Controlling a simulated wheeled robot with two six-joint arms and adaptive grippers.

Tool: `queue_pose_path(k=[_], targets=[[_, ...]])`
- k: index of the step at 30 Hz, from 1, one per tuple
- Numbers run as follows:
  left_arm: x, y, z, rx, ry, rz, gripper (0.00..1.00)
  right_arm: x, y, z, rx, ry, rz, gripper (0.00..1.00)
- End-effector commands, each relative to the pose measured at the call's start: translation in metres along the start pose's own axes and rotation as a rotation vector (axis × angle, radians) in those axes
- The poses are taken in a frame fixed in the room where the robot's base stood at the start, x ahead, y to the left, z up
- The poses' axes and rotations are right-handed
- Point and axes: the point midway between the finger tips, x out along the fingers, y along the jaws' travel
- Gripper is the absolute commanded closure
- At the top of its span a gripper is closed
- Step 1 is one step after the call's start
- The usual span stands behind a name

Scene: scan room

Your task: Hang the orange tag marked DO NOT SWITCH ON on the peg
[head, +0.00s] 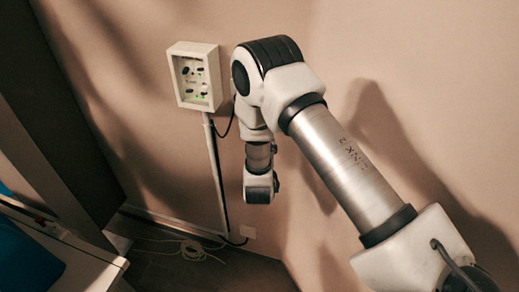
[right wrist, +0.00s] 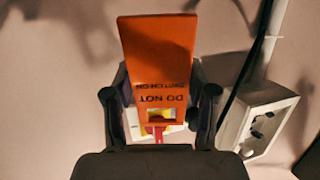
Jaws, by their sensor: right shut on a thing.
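The orange tag (right wrist: 157,52) is in the right wrist view, its lettering DO NOT SWITCH ON upside down there. My right gripper (right wrist: 158,88) is shut on it, one finger at each side. The slotted end of the tag points down in that picture, toward the palm. Red and yellow parts (right wrist: 159,130) show at the slot; I cannot tell whether one is the peg. In the head view my right arm reaches in from the right toward the wall; its gripper and the tag are hidden. I cannot make out the peg clearly. My left gripper is not in view.
A pale wall box (head: 195,77) with switches and green lights is left of my right arm; it also shows in the right wrist view (right wrist: 260,118). A white conduit (head: 215,170) runs down from it. A coiled cable (head: 192,251) lies on the floor. A blue object (head: 25,257) is lower left.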

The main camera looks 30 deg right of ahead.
Motion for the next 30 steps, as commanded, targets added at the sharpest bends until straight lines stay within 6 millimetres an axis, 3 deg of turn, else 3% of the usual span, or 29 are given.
queue_pose_path(k=[18, 30], targets=[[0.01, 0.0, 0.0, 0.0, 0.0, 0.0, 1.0, 0.042, 0.011, 0.0, 0.0, 0.001, 0.001, 0.67], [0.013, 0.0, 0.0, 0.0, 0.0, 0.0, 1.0, 0.047, 0.012, 0.001, 0.0, 0.0, 0.0, 0.67]])
